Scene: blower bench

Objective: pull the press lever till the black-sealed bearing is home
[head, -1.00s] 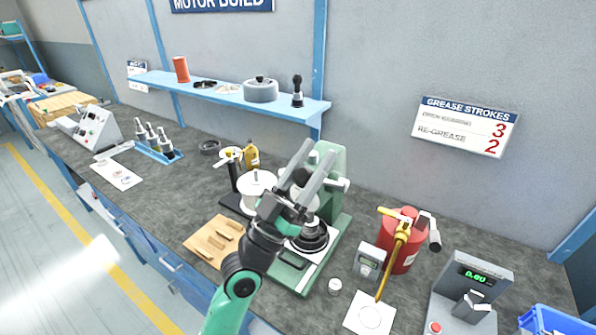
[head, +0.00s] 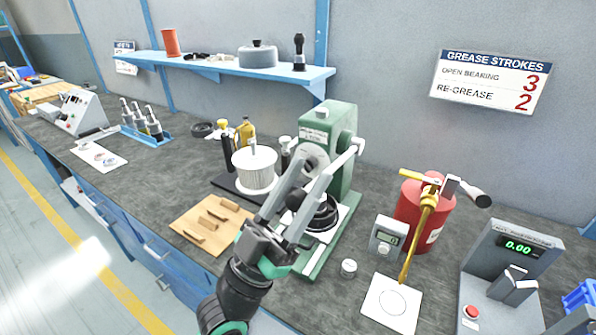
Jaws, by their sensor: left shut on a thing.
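The green arbor press (head: 340,130) stands mid-bench. Its silver lever (head: 343,163) slants down and left from the pivot on the press's right side. My left gripper (head: 297,192) is shut on the lever's black knob (head: 297,199), in front of the press. A dark round part (head: 326,214) sits on the press's base, partly covered by my gripper. I cannot make out the black-sealed bearing or how deep it sits. My right gripper is not in view.
A white spool-like part (head: 255,173) and a wooden block tray (head: 212,222) stand left of the press. A red grease drum (head: 412,212), a small gauge (head: 386,236) and a scale reading 0.00 (head: 512,262) stand to the right.

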